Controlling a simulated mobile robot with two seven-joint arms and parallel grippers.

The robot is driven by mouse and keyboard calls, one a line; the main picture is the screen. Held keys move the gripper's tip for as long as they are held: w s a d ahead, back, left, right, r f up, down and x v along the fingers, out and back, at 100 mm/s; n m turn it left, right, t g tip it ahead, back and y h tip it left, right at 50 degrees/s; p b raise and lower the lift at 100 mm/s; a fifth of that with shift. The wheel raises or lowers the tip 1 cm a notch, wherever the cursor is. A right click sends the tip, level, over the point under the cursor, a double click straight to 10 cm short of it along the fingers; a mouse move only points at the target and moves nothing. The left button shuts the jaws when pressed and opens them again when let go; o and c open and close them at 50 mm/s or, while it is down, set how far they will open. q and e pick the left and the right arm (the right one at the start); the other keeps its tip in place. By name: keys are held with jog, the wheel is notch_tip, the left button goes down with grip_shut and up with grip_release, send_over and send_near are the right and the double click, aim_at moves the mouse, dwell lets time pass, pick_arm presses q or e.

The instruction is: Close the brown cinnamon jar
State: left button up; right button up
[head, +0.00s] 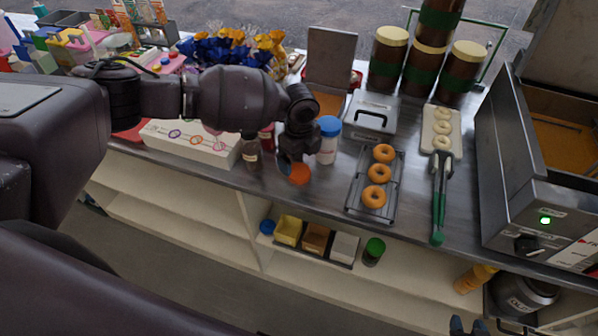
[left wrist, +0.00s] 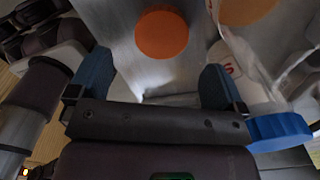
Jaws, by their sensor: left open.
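A small clear jar with brown contents (head: 251,155) stands near the front edge of the counter in the head view. Its top shows no coloured lid. A round orange lid (head: 299,174) lies right of it at my left gripper (head: 294,158). In the left wrist view the lid (left wrist: 161,33) appears ahead between the spread fingers of my left gripper (left wrist: 157,88), which is open and empty. Part of another orange round shape (left wrist: 245,8) shows at the top edge; I cannot tell what it is. My right gripper's fingertips (head: 468,326) show apart at the bottom of the head view.
A white jar with a blue lid (head: 328,138) stands close right of my left gripper; its blue lid (left wrist: 278,132) is beside the right finger. A reddish jar (head: 267,137) stands behind. A doughnut rack (head: 352,203) lies to the right. Shelves (head: 190,218) are below the counter.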

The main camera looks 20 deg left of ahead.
aim_at(300, 172)
pick_arm(q)
jog(key=shift+f, duration=2.75)
jog(key=c, duration=1)
